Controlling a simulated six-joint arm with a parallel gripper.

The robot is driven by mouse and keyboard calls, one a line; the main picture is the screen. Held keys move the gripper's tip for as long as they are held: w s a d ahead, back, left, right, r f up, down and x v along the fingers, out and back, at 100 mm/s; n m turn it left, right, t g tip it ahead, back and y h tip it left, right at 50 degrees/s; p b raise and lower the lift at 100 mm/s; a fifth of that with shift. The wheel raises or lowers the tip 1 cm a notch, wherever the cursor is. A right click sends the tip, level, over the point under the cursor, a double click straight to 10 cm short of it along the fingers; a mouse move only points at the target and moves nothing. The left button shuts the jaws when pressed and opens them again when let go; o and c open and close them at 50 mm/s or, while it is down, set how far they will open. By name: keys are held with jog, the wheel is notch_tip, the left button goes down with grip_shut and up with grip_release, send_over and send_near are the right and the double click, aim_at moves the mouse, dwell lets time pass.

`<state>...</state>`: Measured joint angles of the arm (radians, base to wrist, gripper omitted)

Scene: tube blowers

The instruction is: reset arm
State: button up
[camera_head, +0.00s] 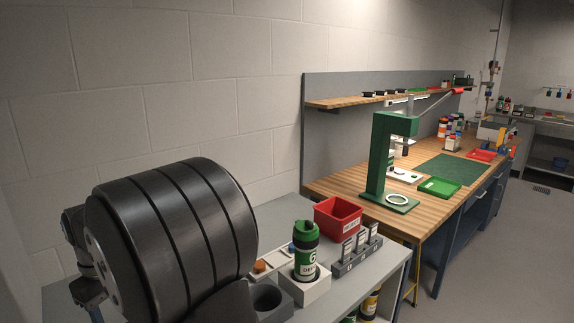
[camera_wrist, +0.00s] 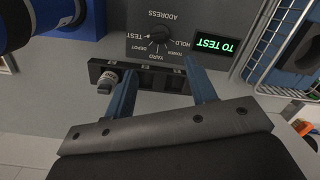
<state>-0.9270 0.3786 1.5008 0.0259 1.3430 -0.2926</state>
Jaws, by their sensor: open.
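My gripper (camera_wrist: 160,74) shows in the wrist view with two blue fingers spread apart and nothing between them. The fingers reach over a black slotted rack (camera_wrist: 147,84); I cannot tell whether they touch it. Beyond it is a dark panel with an address knob (camera_wrist: 157,36) and a lit green display (camera_wrist: 217,47) reading "TO TEST". A ridged grey cap-like piece (camera_wrist: 106,82) sits at the rack's left end, beside the left finger. I cannot make out the gripper in the head view.
In the head view, a grey bench holds a green-capped bottle (camera_head: 305,252) in a white block, a red bin (camera_head: 338,216) and a small grey rack (camera_head: 356,253). A wooden workbench with a green press (camera_head: 380,160) stands behind. A wire basket (camera_wrist: 284,50) is at the wrist view's right.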

jog(key=f+m, duration=0.1)
jog(key=f, duration=0.1)
jog(key=f+m+g, duration=0.1)
jog(key=f+m, duration=0.1)
jog(key=f, duration=0.1)
jog(key=f+m+h, duration=0.1)
jog(key=f, duration=0.2)
jog(key=shift+w+a+f+g, duration=0.15)
jog(key=shift+w+a+g, duration=0.15)
jog(key=shift+a+g, duration=0.1)
